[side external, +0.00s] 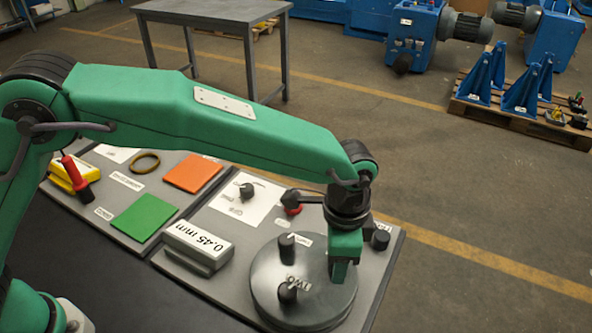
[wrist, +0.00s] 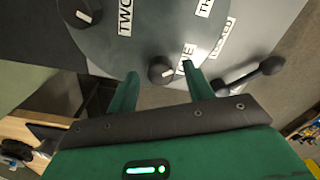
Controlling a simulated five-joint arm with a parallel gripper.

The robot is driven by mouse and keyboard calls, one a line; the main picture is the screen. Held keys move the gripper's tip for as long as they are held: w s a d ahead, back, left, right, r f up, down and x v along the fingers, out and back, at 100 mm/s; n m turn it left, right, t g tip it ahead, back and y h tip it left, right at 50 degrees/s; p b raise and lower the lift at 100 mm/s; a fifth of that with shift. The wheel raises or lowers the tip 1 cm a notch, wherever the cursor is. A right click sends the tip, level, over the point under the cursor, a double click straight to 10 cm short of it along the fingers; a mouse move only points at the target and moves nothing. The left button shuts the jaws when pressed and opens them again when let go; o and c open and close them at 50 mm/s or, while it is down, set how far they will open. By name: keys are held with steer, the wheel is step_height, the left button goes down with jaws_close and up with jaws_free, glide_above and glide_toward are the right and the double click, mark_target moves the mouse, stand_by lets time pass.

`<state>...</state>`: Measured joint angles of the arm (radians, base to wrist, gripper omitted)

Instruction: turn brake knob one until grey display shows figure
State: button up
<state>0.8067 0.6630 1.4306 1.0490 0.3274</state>
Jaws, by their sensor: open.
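Brake knob one (wrist: 161,70) is a black round knob with a pale mark, beside a partly hidden label ending in "NE" on the dark round disc (side external: 262,278). In the wrist view my gripper (wrist: 160,76) is open, with one finger on each side of this knob; I cannot tell whether they touch it. In the side view my gripper (side external: 343,272) is low over the disc's right side and hides knob one. The grey display (side external: 197,243) reads "0.45 mm", upside down in the picture.
Two other black knobs stand on the disc: one by the "TWO" label (side external: 288,292), one farther back (side external: 286,245). A black-ended lever (wrist: 250,76) is close to my right finger. Green (side external: 145,217) and orange (side external: 193,173) pads lie to the left.

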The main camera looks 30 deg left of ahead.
steer(key=shift+f, duration=0.55)
steer(key=c, duration=1)
steer(key=shift+n, duration=0.3)
steer(key=shift+n, duration=1.7)
steer(key=shift+r, duration=0.1)
steer(key=o, duration=1)
